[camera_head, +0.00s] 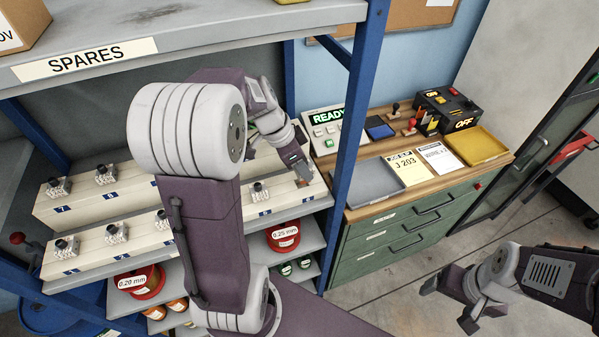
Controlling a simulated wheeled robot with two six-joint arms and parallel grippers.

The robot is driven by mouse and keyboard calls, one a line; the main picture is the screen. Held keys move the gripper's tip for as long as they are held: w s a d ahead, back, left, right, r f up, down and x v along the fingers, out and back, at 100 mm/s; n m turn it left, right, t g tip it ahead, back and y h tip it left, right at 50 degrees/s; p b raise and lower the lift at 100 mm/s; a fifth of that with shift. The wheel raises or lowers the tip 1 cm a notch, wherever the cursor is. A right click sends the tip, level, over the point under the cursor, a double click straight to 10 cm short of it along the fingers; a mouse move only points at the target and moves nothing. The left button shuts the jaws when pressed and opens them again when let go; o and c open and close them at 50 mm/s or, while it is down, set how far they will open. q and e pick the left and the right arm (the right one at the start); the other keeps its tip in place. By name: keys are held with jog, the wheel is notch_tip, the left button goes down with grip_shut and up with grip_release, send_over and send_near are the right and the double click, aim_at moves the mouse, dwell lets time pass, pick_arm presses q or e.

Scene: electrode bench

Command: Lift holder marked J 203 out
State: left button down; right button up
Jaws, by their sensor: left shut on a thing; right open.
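Several small grey holders with dark tops sit in numbered places on two stepped cream racks (86,260) on the shelf, among them one holder (105,174) at the upper left and one (259,192) near the middle. I cannot read a J 203 mark on any of them. A job slip (408,168) reading J 203 lies on the bench. My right gripper (450,301) is open and empty above the floor at the lower right.
A blue shelf post (353,110) stands between the racks and the bench. The SPARES shelf (180,40) hangs above. Spools sit below the racks.

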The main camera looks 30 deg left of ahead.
pick_arm(q)
jog(key=s+d+r, duration=0.5)
jog(key=d+r, duration=0.1)
jog(key=d, duration=0.3)
jog(key=shift+d+b, duration=0.2)
jog(key=shift+b, duration=0.25)
jog(key=shift+r, duration=0.1)
